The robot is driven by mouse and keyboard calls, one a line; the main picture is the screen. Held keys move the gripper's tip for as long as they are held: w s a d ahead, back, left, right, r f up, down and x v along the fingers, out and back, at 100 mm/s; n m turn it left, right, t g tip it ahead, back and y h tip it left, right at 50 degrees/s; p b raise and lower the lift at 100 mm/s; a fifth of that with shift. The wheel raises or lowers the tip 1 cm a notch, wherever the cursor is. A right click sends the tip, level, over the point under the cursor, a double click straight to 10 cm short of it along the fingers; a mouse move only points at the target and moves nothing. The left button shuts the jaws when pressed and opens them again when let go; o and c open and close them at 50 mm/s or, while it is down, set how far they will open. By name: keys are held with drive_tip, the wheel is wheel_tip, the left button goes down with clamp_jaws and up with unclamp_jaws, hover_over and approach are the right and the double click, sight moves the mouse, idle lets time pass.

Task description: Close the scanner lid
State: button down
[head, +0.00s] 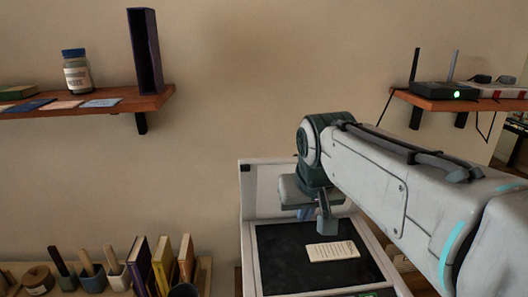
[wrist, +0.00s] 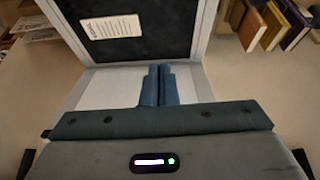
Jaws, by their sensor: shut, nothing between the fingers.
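The scanner (head: 388,270) stands at the bottom centre of the head view, its lid (head: 262,188) raised at the back. A pale printed sheet (head: 332,251) lies on its dark glass (head: 275,265), which also shows at the top of the wrist view (wrist: 175,35). My gripper (head: 324,226) points down near the raised lid, above the back of the glass, and hides part of the lid. In the wrist view its blue fingers (wrist: 160,70) are together and empty, in front of a pale panel (wrist: 100,88). I cannot tell whether they touch the lid.
Books (head: 160,265) and tool pots (head: 92,277) stand left of the scanner. A right shelf (head: 460,102) holds a router (head: 440,92). My arm covers the scanner's right side.

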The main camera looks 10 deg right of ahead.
drive_tip(key=w+a+r+t+b, duration=0.1)
drive_tip(key=w+a+r, duration=0.2)
drive_tip(key=w+r, duration=0.45)
drive_tip(key=w+a+r+t+b, duration=0.1)
drive_tip(key=w+a+r+t, duration=0.1)
drive_tip(key=w+r, duration=0.55)
drive_tip(key=w+f, duration=0.1)
drive_tip(key=f, duration=0.2)
drive_tip(key=w+f, duration=0.1)
drive_tip(key=f, duration=0.2)
drive_tip(key=w+f, duration=0.1)
drive_tip(key=f, duration=0.2)
drive_tip(key=shift+w+a, duration=0.15)
drive_tip(key=shift+w, duration=0.15)
drive_tip(key=shift+s+f, duration=0.25)
drive_tip(key=shift+s, duration=0.2)
drive_tip(key=shift+f, duration=0.15)
